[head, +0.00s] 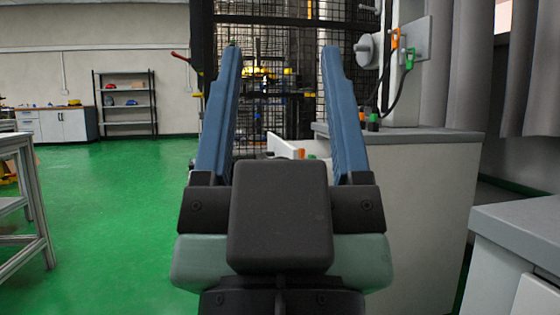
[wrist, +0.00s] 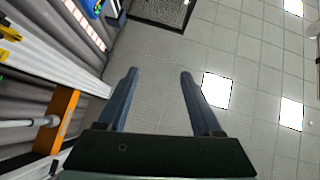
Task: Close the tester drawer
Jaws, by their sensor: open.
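My gripper (head: 279,50) is raised in front of the head camera, with its two blue fingers wide apart and nothing between them. It also shows open and empty in the wrist view (wrist: 158,72), against a tiled ceiling. Beyond the fingers in the head view, a white drawer-like part (head: 284,147) with a small orange piece at its right juts left from the grey-topped cabinet. It looks like the tester drawer pulled out. My gripper hides its lower part, and how far out it is I cannot tell. My gripper appears well short of it.
The grey-topped cabinet (head: 420,185) stands at the right, with another counter (head: 525,225) nearer. A black mesh cage (head: 262,30) rises behind. A metal-framed table (head: 22,200) is at the left. The green floor (head: 110,215) between is clear.

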